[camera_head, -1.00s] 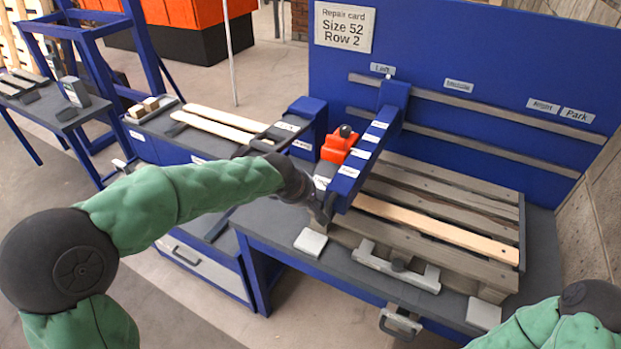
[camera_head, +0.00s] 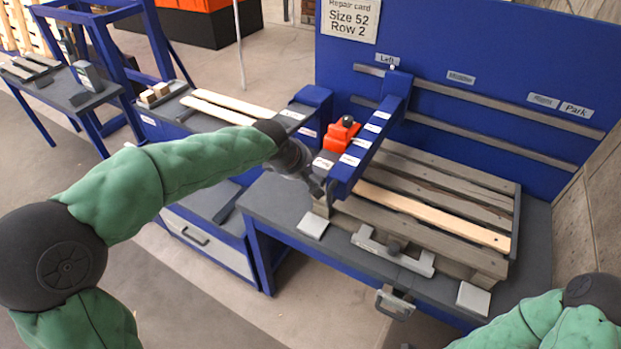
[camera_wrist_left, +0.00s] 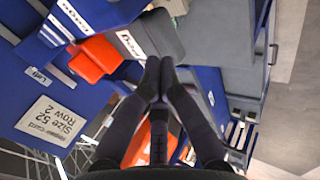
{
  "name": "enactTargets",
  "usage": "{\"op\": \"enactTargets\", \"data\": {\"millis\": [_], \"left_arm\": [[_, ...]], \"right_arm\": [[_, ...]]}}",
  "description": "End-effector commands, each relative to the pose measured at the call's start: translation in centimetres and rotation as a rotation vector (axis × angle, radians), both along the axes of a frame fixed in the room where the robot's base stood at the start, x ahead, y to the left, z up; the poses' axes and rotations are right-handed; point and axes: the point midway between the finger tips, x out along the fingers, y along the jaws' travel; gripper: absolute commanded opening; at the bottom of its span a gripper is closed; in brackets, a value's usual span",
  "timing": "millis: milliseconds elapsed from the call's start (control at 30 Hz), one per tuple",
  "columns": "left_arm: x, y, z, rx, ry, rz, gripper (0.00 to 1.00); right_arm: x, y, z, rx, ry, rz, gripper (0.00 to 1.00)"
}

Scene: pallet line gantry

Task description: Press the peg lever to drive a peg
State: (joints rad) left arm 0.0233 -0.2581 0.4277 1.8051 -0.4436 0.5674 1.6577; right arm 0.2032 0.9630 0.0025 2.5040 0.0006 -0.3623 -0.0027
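The blue gantry beam (camera_head: 369,135) reaches over a slatted wooden pallet (camera_head: 455,183). An orange carriage (camera_head: 341,135) with a black knob sits at the beam's left side. A dark grey block (camera_wrist_left: 157,27) beside the orange part bears a white label that appears to read "Peg"; it seems to be the peg lever. My left gripper (camera_head: 322,191) is at the beam's near end. In the left wrist view its fingertips (camera_wrist_left: 159,66) are together, with nothing seen between them, close to the grey block's edge. Contact cannot be told. My right gripper is out of view.
A grey clamp bar (camera_head: 392,251) and two pale pads (camera_head: 313,226) line the bench front. The blue back panel (camera_head: 480,60) carries rails and a repair card (camera_head: 349,18) reading "Size 52 Row 2". Planks (camera_head: 234,105) lie on the side bench.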

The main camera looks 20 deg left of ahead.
Motion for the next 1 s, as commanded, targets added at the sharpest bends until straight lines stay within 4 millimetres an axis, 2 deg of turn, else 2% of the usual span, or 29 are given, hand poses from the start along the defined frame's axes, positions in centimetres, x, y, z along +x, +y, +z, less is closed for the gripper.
{"op": "enactTargets", "data": {"millis": [33, 100, 333, 500, 1000], "left_arm": [[-0.4, 0.0, 1.4, 0.000, -0.003, 0.000, 0.00], [-0.8, 0.1, 2.6, -0.001, -0.004, 0.001, 0.00], [-1.8, 0.1, 5.2, -0.002, -0.005, 0.002, 0.00], [-2.0, 0.2, 5.8, -0.001, -0.004, 0.002, 0.00], [-2.0, 0.2, 5.8, -0.002, -0.005, 0.002, 0.00]], "right_arm": [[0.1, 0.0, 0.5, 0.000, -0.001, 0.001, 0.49], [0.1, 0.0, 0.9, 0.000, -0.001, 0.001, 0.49], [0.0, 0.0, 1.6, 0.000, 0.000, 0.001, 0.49], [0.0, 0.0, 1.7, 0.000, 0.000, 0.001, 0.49], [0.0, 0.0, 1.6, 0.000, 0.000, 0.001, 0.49]]}}
